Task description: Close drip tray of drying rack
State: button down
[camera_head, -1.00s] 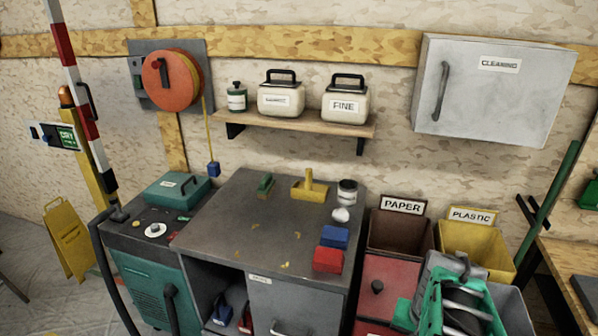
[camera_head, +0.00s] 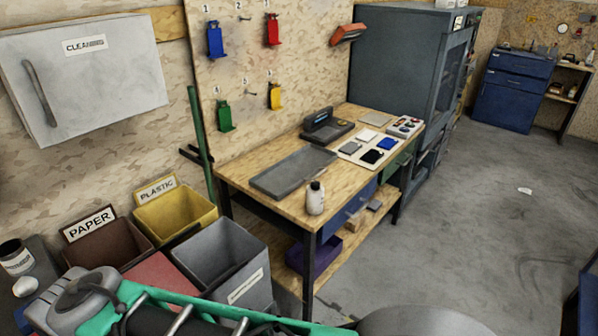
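I cannot pick out a drying rack or its drip tray for certain in this view. A tall dark grey cabinet (camera_head: 398,62) with a framed, window-like front stands beyond the workbench; whether it is the drying rack I cannot tell. A shallow grey tray (camera_head: 292,172) lies on the workbench, apart from the cabinet. My gripper's fingers do not show.
A wooden workbench (camera_head: 243,185) holds a white bottle (camera_head: 315,198) and sample cards. Paper (camera_head: 100,250), plastic (camera_head: 175,217) and grey (camera_head: 222,262) bins stand left of it. A blue cabinet (camera_head: 512,90) is at the far back. The grey floor (camera_head: 460,215) at right is mostly clear.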

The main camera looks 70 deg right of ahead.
aim_at(279, 181)
jog(key=z, duration=2.25)
jog(key=i, duration=0.85)
jog(key=u, duration=0.45)
